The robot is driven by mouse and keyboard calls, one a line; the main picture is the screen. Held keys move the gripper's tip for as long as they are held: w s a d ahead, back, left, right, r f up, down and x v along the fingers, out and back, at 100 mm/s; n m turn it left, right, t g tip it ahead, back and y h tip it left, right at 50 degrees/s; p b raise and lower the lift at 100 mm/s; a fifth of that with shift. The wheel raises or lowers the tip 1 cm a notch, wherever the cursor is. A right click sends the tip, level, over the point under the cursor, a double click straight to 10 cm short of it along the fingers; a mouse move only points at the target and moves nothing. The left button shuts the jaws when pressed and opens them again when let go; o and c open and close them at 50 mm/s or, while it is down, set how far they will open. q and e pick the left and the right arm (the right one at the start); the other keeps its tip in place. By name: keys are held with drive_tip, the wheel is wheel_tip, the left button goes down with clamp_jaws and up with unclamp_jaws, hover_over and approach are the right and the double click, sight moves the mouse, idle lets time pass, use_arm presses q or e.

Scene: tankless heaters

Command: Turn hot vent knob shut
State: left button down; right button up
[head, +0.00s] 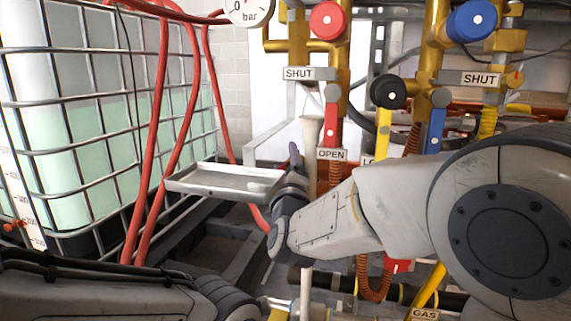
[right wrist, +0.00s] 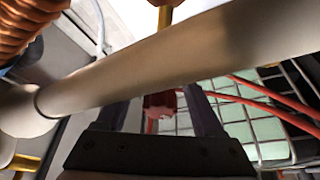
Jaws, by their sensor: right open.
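A round red knob (head: 327,20) with a pale centre sits on the brass hot-side pipework at the top. Below it a red lever handle (head: 332,122) hangs down; a SHUT plate (head: 299,73) and an OPEN plate (head: 331,154) are near it. I cannot tell which red part is the vent knob. My right gripper (head: 295,155) is left of and below the lever, pointing away, partly hidden by its own wrist. In the right wrist view its fingers (right wrist: 160,108) are apart, with a red object (right wrist: 163,104) showing between them. Whether they touch it is unclear. My left gripper is not visible.
A pale pipe (right wrist: 170,65) crosses close in the right wrist view. A grey tray (head: 225,183) lies left of my right gripper. Red hoses (head: 162,130) and a caged tank (head: 75,130) stand left. Blue (head: 472,20) and black (head: 388,92) knobs are right.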

clamp_jaws()
